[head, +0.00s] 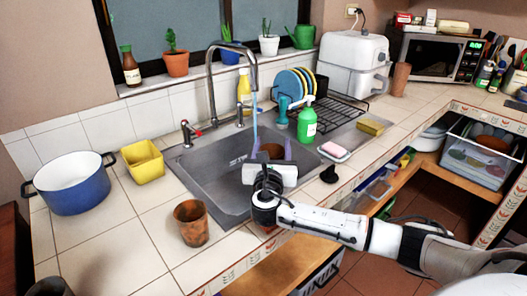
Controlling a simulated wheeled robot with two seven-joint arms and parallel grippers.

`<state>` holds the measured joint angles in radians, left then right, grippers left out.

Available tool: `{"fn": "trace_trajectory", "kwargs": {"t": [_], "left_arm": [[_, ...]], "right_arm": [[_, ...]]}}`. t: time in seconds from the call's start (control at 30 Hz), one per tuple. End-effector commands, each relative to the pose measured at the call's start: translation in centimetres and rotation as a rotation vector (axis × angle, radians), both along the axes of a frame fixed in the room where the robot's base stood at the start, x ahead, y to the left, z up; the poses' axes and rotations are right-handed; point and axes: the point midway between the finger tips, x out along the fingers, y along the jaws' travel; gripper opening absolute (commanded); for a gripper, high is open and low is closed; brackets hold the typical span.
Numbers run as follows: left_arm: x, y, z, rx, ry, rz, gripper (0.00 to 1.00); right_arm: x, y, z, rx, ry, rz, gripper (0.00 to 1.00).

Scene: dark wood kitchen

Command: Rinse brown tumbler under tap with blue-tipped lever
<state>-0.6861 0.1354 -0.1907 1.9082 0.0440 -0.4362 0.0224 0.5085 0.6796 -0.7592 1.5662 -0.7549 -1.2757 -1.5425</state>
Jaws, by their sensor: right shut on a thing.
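My right gripper (270,152) is over the sink basin (215,185), its fingers around a brown tumbler (271,149). The gripper body hides much of this tumbler, so its tilt is hard to tell. The curved tap (212,75) stands behind the basin. A thin bluish stream of water (256,118) falls from its spout towards the held tumbler. A lever (239,116) stands right of the tap's base; its tip colour is too small to tell. A red-tipped lever (191,132) is on the left. My left gripper is out of view.
Another brown tumbler (191,224) stands on the counter in front of the sink, and one more (400,79) by the microwave. A blue pot (72,190) and yellow container (143,160) are at left. A green bottle (307,124), pink sponge (333,150) and plate rack lie right of the basin.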

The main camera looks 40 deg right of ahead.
Motion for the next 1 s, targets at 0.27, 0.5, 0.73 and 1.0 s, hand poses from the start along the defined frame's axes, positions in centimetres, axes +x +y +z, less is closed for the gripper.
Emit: {"fn": "trace_trajectory", "kwargs": {"t": [0.27,0.5,0.73,1.0], "left_arm": [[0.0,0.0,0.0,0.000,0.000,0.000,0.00],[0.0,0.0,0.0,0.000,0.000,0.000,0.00],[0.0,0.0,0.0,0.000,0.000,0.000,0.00],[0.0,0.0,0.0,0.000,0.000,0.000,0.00]], "right_arm": [[-0.2,0.1,0.2,0.000,-0.001,0.000,0.32],[-1.7,0.9,1.5,0.002,-0.001,0.001,0.32],[-3.2,1.7,2.9,0.000,-0.001,0.001,0.32],[-4.4,2.3,4.0,-0.001,-0.001,0.000,0.32]]}}
